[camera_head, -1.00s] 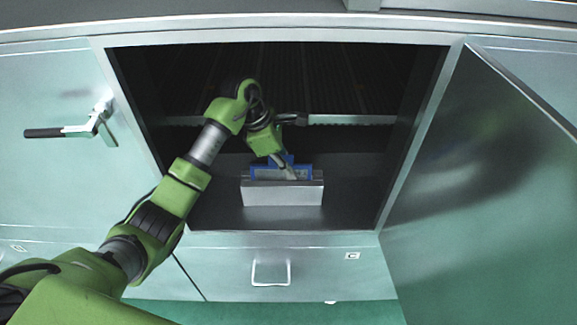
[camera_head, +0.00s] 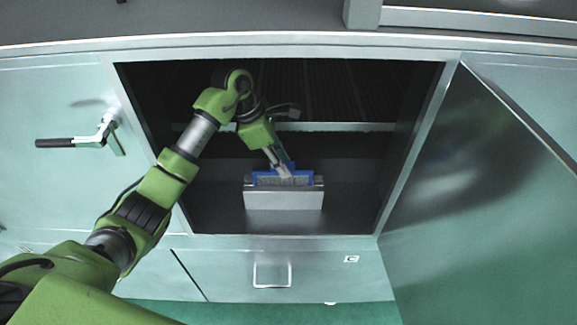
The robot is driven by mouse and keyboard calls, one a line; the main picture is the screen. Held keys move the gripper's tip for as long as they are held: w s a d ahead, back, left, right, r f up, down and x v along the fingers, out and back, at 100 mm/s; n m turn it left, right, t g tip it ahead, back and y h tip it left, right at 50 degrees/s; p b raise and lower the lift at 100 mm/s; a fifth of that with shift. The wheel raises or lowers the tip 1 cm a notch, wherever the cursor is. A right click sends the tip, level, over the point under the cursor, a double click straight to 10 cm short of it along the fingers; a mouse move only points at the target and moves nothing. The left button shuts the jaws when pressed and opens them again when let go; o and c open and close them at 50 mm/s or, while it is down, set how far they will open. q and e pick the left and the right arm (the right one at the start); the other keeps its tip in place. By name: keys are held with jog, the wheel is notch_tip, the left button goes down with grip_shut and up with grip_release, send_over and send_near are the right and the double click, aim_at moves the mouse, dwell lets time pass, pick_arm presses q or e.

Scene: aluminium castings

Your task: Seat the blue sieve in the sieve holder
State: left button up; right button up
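The blue sieve (camera_head: 265,180) is inside the open cabinet, at the top of the sieve holder. The sieve holder (camera_head: 284,201) is a pale metal block on the cabinet floor. The sieve's blue frame shows behind and above the holder's front face; how deep it sits cannot be told. My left gripper (camera_head: 284,172) reaches down from above and is at the sieve's upper edge. Its fingertips are small and partly merge with the sieve, so its grip is not clear. My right gripper is not in view.
The cabinet door (camera_head: 480,190) stands open at the right. A metal rail (camera_head: 340,127) crosses the dark interior behind my arm. A closed door with a black handle (camera_head: 75,142) is at the left. The cabinet floor (camera_head: 350,215) right of the holder is clear.

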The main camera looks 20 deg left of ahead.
pick_arm(q)
jog(key=shift+p+v, duration=0.35)
jog(key=shift+v, duration=0.95)
